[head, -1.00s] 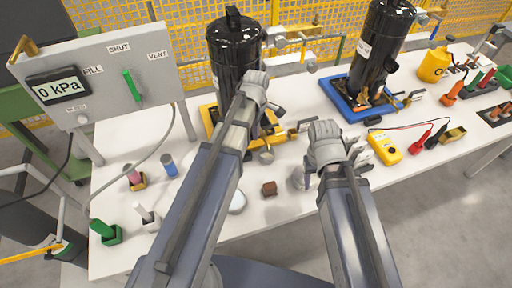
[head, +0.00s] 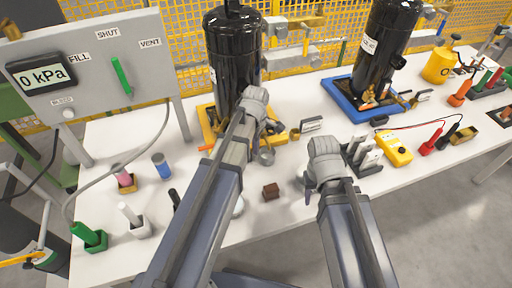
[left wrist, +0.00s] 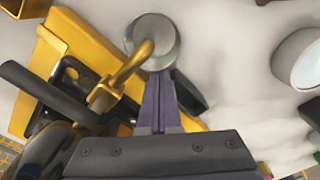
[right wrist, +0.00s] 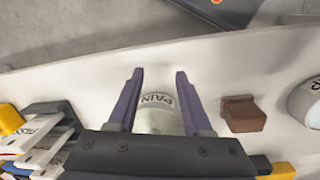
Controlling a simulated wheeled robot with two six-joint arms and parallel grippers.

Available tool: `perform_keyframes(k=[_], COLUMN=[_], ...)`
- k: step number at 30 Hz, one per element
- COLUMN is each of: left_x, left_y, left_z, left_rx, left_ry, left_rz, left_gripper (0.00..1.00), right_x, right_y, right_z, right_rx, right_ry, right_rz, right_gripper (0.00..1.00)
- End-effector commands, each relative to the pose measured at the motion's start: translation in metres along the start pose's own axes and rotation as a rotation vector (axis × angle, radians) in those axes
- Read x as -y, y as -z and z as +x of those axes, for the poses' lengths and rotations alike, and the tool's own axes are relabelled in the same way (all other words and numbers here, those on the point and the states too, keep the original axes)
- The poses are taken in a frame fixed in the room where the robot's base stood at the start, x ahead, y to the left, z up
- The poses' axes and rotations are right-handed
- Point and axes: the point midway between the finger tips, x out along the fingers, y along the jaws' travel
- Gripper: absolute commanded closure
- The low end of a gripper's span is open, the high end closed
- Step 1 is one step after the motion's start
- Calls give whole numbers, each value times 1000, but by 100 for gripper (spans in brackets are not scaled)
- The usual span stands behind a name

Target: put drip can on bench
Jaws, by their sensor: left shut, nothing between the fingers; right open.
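A small grey metal can, which looks like the drip can (left wrist: 152,40), sits at the end of a bent brass pipe on the left compressor's base. It also shows in the head view (head: 266,157). My left gripper (left wrist: 161,80) is shut and empty, its fingertips close against the can's rim; I cannot tell whether they touch. My right gripper (right wrist: 160,78) is open, with its fingers on either side of a pale can marked "PAIN" (right wrist: 158,112). The white bench (head: 290,222) lies under everything.
A brown block (head: 271,191) stands between my arms, with a pale round container (head: 238,206) beside my left arm. A yellow meter (head: 394,149) and white-topped pieces (head: 365,152) are right of my right gripper. Two black compressors (head: 236,55) (head: 383,45) stand behind.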

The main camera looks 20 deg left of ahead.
Motion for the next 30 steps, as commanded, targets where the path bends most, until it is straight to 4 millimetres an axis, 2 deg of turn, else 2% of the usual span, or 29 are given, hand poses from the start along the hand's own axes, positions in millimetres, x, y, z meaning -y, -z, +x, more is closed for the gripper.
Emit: perform_keyframes(k=[1, 4, 15, 21, 30], left_x=[0, 0, 0, 0, 0], left_y=[0, 0, -1, -19, -18], left_z=[9, 12, 12, 12, 11], left_rx=[0, 0, 0, 0, 0], left_ry=[0, 0, 0, 0, 0], left_rz=[0, 0, 0, 2, 0], left_gripper=[100, 100, 100, 100, 100], right_x=[1, 1, 1, 1, 1], right_y=[0, 1, 1, 1, 1], right_z=[9, 12, 12, 12, 11], right_rx=[0, 0, 0, 0, 0], right_ry=[0, 0, 0, 0, 0], right_rz=[0, 0, 0, 0, 0], right_gripper=[50, 50, 50, 50, 50])
